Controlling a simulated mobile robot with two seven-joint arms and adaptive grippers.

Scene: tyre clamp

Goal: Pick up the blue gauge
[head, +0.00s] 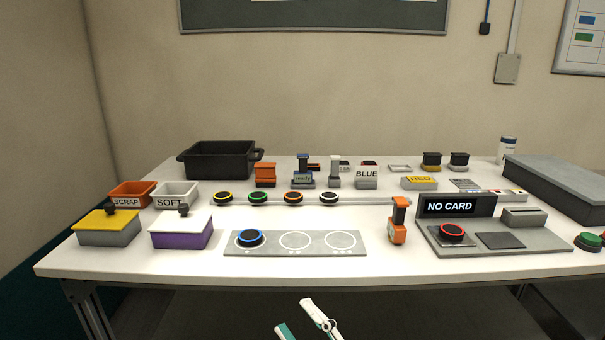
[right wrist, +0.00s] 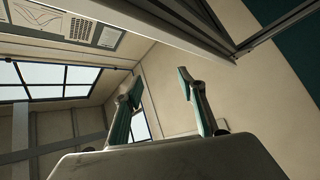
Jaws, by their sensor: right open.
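No part in the head view can be told with certainty as the blue gauge. A light grey block marked BLUE (head: 366,181) stands towards the back of the white table, right of centre. Left of it is a small grey device with a post and a bluish screen (head: 302,179). A black disc with a blue ring (head: 250,238) sits in the left place of a grey three-place plate (head: 295,252). My right gripper (head: 303,322) is open and empty, in front of the table's front edge. Its spread fingers also show in the right wrist view (right wrist: 158,86). My left gripper is out of view.
Orange SCRAP (head: 131,200) and grey SOFT (head: 168,201) bins and two lidded boxes stand left. A black tub (head: 219,161) is behind. An orange tool (head: 398,222) stands upright beside the NO CARD station (head: 462,206). Several ringed discs line the middle.

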